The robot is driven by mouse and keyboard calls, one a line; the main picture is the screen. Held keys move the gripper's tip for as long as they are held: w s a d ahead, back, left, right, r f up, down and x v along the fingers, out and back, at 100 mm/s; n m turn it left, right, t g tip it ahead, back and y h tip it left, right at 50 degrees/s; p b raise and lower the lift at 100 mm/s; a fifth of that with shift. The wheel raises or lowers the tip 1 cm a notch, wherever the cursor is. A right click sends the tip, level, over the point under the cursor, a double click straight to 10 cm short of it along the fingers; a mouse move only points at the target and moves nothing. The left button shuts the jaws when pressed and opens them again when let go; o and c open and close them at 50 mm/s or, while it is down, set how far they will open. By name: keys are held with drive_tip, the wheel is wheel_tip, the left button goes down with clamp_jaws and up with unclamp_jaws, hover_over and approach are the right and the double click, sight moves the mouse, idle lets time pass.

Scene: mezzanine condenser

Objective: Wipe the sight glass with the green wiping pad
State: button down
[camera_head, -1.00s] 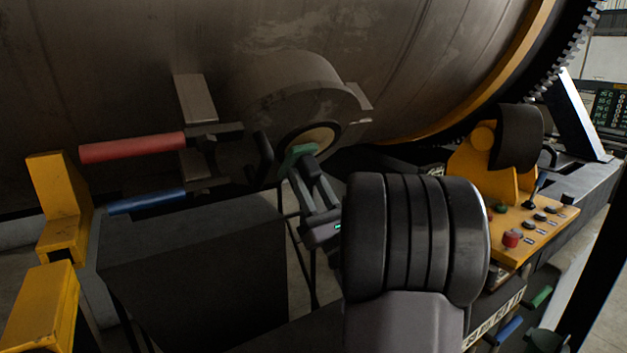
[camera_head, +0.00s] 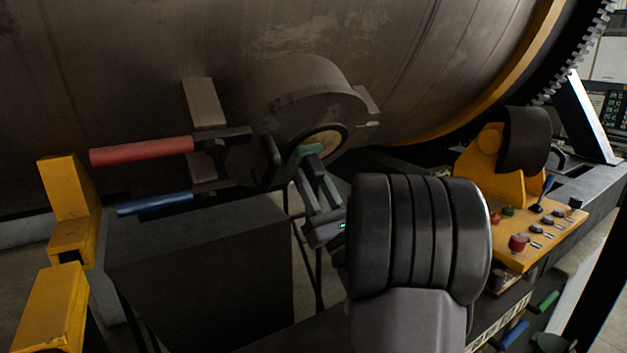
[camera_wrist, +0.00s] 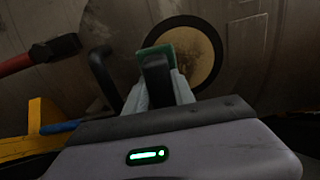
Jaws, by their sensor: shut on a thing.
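The sight glass (camera_head: 327,143) is a round tan pane in a dark ring on the short round port of the big drum. My gripper (camera_head: 306,165) is shut on the green wiping pad (camera_head: 302,155). In the wrist view the green wiping pad (camera_wrist: 155,52) stands upright at the fingertips, over the left part of the glass. I cannot tell whether the pad touches the glass. The lower left of the glass is hidden behind the pad and my gripper (camera_wrist: 157,75).
A red-handled lever (camera_head: 140,152) and a blue-handled lever (camera_head: 155,203) stick out left of the port. A dark handle (camera_head: 270,155) stands close left of the pad. A yellow control panel (camera_head: 535,228) is at the right. A dark box (camera_head: 200,265) stands below.

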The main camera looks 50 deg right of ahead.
drive_tip(key=shift+w+r+p, duration=0.35)
drive_tip(key=shift+d, duration=0.2)
